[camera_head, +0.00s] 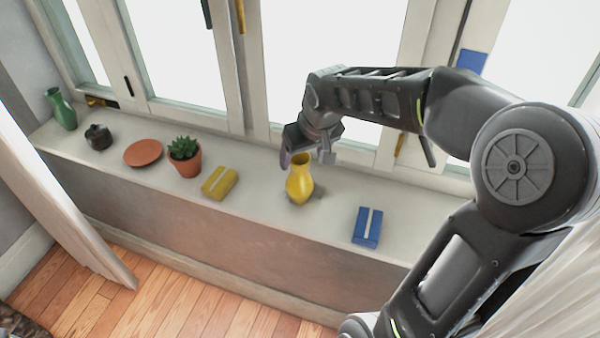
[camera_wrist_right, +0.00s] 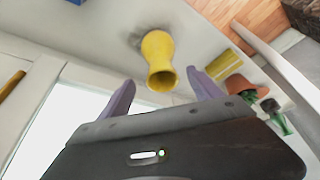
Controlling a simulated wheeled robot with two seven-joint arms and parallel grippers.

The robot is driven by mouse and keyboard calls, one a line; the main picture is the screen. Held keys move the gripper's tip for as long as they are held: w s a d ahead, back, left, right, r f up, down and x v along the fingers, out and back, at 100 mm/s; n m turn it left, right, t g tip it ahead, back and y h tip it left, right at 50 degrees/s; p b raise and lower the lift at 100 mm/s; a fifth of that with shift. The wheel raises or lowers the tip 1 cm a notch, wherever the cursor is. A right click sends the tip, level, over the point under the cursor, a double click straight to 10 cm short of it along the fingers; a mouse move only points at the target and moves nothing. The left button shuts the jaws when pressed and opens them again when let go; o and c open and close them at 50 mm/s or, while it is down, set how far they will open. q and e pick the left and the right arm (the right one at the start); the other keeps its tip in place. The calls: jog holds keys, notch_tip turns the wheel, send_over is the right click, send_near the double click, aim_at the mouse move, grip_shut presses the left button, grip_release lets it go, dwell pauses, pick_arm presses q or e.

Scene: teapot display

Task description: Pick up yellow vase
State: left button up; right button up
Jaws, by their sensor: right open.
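The yellow vase (camera_head: 299,182) stands upright on the white window sill, right of centre in the head view. My right gripper (camera_head: 305,156) is just behind and above its mouth in that view. In the right wrist view the vase (camera_wrist_right: 158,58) lies ahead of the open fingers, with its mouth towards the gripper. The two purple fingertips (camera_wrist_right: 160,80) are spread to either side of the mouth, with nothing clamped between them. My left gripper is in neither view.
A blue box (camera_head: 367,227) is right of the vase and a yellow box (camera_head: 219,182) left of it. Farther left are a potted succulent (camera_head: 185,157), a terracotta plate (camera_head: 143,153), a dark pot (camera_head: 98,137) and a green vase (camera_head: 62,109). Window frames (camera_head: 345,148) stand close behind.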

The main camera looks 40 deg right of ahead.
aim_at(299, 180)
jog(key=shift+s+a, duration=0.1)
jog(key=shift+x, duration=1.25)
jog(key=p+x, duration=0.1)
jog(key=x, duration=0.4)
jog(key=shift+f, duration=0.1)
jog(key=shift+c, duration=0.2)
grip_shut()
dwell(0.4)
